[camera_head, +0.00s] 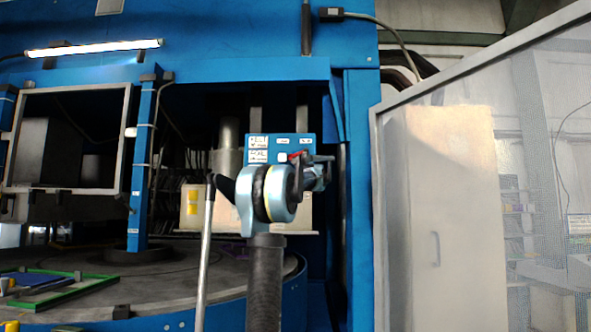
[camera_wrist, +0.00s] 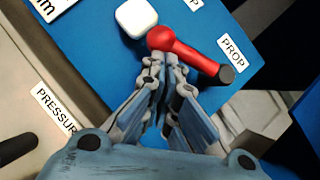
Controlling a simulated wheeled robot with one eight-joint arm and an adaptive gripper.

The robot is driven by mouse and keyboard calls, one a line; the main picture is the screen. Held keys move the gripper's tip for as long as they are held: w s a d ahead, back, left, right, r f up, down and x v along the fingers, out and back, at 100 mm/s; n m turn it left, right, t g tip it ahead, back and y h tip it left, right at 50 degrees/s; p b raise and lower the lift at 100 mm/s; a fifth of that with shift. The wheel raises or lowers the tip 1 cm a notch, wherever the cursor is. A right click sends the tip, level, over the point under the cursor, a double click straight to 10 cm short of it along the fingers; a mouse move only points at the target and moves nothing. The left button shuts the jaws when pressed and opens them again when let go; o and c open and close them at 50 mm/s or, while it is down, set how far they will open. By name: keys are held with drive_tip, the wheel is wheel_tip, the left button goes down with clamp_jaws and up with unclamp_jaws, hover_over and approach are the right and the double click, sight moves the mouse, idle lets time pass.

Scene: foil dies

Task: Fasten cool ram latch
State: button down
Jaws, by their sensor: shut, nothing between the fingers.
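A red lever (camera_wrist: 192,54) with a round red hub and a dark end cap lies on a blue panel (camera_wrist: 75,40) in the wrist view. It slants down to the right from its hub, beside a label reading PROP. My gripper (camera_wrist: 165,72) is shut and empty, its fingertips just below the hub in the picture; I cannot tell if they touch it. In the head view the blue panel (camera_head: 261,141) faces me, with a little of the red lever (camera_head: 296,155) showing. My gripper (camera_head: 324,160) is at the panel's right side, and my arm hides the panel's lower part.
A white square button (camera_wrist: 136,17) sits left of the lever hub. A label (camera_wrist: 55,110) starting PRESSUR is on a pale surface at left. A blue post (camera_head: 142,165) and a round table (camera_head: 170,280) stand left; a mesh-windowed door (camera_head: 378,220) stands right.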

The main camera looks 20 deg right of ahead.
idle(0.7)
drive_tip(key=s+a+f, duration=0.1)
drive_tip(key=s+f, duration=0.8)
drive_tip(key=shift+s+a, duration=0.15)
drive_tip(key=shift+s, duration=0.05)
idle(0.4)
